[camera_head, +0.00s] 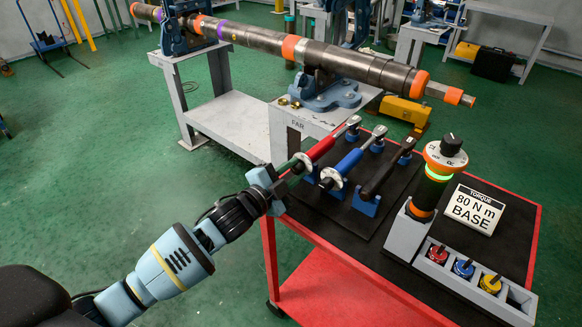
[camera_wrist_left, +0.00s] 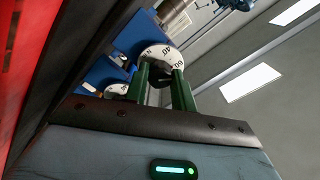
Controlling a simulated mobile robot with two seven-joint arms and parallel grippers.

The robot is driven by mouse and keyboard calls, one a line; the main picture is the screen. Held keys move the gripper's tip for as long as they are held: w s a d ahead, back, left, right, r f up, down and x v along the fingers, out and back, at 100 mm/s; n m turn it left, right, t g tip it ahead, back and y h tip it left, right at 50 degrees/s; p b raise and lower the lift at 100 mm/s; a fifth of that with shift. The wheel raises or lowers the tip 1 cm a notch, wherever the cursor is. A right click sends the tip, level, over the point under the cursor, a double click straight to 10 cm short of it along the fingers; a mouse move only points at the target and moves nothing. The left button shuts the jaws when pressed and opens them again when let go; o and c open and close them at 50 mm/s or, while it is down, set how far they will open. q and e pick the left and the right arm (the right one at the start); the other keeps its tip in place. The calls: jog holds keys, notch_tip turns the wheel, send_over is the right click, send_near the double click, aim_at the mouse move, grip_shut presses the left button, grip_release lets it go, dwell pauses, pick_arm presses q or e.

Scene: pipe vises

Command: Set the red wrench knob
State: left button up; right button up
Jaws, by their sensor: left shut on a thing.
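The red wrench (camera_head: 321,149) lies in a rack on the red cart, its dial end toward my arm. My left gripper (camera_head: 296,166) is at that end, its green fingers shut on the knob. In the left wrist view the fingers (camera_wrist_left: 162,84) reach up to the white numbered dial (camera_wrist_left: 157,54), with the dark knob between them. The knob is mostly hidden by the fingers, and I cannot read the setting exactly. My right gripper is not in view.
A blue wrench (camera_head: 347,163) and a black wrench (camera_head: 381,178) lie beside it. A sign reading 80 N m BASE (camera_head: 474,208), a black-knobbed device with a green ring (camera_head: 438,177) and a socket tray (camera_head: 462,281) stand to the right. A long pipe (camera_head: 345,62) lies behind.

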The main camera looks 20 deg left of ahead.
pick_arm(q)
jog(key=m+p, duration=0.2)
jog(key=m, duration=0.4)
jog(key=shift+r, duration=0.1)
jog(key=m, duration=0.4)
jog(key=shift+y+p, duration=0.3)
jog(key=shift+p, duration=0.05)
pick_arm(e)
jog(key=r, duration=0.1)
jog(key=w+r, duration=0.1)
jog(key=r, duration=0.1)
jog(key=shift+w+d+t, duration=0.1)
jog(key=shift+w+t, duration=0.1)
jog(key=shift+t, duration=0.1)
pick_arm(q)
jog(key=shift+m, duration=0.4)
jog(key=o, duration=1)
jog(key=v, duration=0.7)
jog(key=shift+s, duration=0.4)
jog(key=shift+a+f, duration=0.1)
jog(key=shift+f, duration=0.15)
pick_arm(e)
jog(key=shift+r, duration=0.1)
